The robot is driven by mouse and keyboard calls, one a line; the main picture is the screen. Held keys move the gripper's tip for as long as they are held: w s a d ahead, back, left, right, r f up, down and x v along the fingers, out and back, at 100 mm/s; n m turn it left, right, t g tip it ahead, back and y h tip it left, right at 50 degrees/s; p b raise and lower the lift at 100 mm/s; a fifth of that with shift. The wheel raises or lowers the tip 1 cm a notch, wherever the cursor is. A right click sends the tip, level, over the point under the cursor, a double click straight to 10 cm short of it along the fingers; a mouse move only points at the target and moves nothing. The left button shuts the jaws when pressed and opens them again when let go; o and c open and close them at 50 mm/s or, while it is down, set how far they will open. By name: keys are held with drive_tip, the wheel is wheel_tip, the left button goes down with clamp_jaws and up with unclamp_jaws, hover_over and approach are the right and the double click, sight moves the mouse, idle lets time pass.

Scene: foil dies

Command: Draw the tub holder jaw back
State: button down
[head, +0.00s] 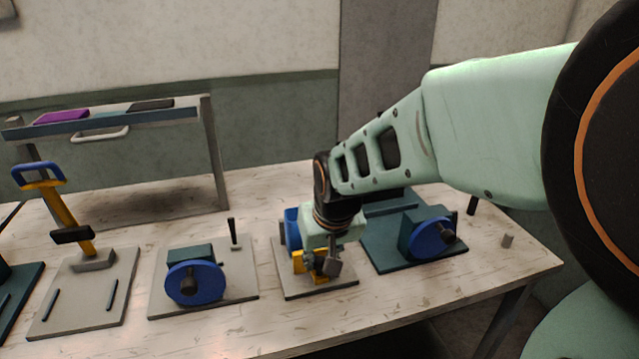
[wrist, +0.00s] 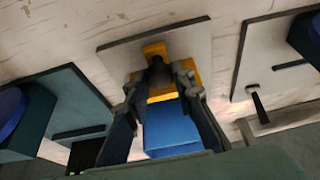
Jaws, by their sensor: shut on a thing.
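The tub holder is a grey plate (head: 320,287) on the bench with a yellow jaw (head: 298,262) and a blue block-like tub (head: 291,228) behind it. In the wrist view the yellow jaw (wrist: 154,50) lies against one end of the blue tub (wrist: 172,130). A dark knob (wrist: 158,72) stands on the jaw. My gripper (head: 318,264) points down over the holder. In the wrist view its two fingers (wrist: 160,80) close on the knob from both sides. My wrist hides part of the tub and jaw in the head view.
Left of the holder stands a plate with a blue wheel (head: 194,284) and a thin dark lever (head: 233,235). Close on the right is a green fixture with another blue wheel (head: 432,238). A yellow lever press (head: 70,215) and a raised shelf (head: 130,115) stand farther left.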

sight(322, 280)
drive_tip(key=shift+w, duration=0.1)
drive_tip(key=w, duration=0.2)
drive_tip(key=shift+w+a+b, duration=0.3)
drive_tip(key=shift+a+b, duration=0.1)
drive_tip(key=shift+w+a+r, duration=0.1)
drive_tip(key=shift+w, duration=0.15)
drive_tip(key=c, duration=1.7)
unclamp_jaws()
drive_tip(key=shift+w, duration=0.1)
drive_tip(key=v, duration=1.2)
drive_tip(key=shift+r, duration=0.1)
